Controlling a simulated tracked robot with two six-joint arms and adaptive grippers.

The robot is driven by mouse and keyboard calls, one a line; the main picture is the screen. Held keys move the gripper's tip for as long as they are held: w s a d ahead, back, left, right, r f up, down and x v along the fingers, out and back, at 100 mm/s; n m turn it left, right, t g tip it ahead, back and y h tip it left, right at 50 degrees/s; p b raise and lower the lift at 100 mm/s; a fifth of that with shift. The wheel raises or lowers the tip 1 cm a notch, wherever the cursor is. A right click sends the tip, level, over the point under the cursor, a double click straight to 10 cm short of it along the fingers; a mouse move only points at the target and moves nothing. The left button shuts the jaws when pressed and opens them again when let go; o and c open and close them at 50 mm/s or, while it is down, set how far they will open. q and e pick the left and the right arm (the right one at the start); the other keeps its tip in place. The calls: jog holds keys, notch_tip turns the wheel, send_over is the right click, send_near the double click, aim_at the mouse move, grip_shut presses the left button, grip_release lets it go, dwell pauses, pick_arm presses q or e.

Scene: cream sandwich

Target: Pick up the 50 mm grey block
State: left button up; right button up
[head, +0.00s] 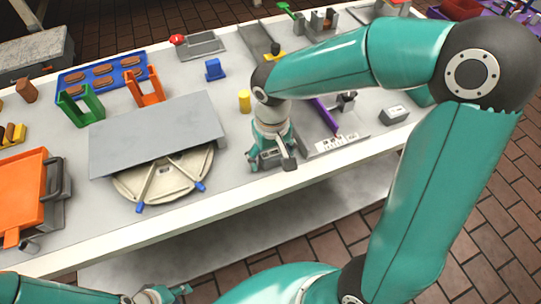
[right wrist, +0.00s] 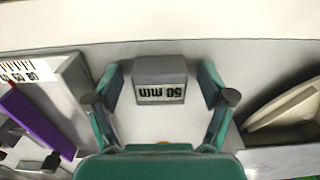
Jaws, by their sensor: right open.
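The grey block marked "50 mm" (right wrist: 160,68) lies on the white table in the right wrist view, its label upside down. My right gripper (right wrist: 160,84) is open with one finger on each side of it and a gap on both sides. In the head view my right gripper (head: 271,160) is low over the table near the front edge and hides most of the block. My left gripper (head: 160,294) is at the bottom left of the head view, apart from the table objects; its jaws are too small to read.
A purple bar (head: 325,117) and a white printed scale (head: 335,143) lie right of my right gripper. Another grey block (head: 394,115) is further right. A round cream tray (head: 125,185) under a grey plate (head: 155,130) is on the left. A yellow cylinder (head: 244,100) stands behind.

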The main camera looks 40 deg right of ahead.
jog(key=shift+c, duration=0.3)
jog(key=c, duration=1.2)
jog(key=shift+r, duration=0.15)
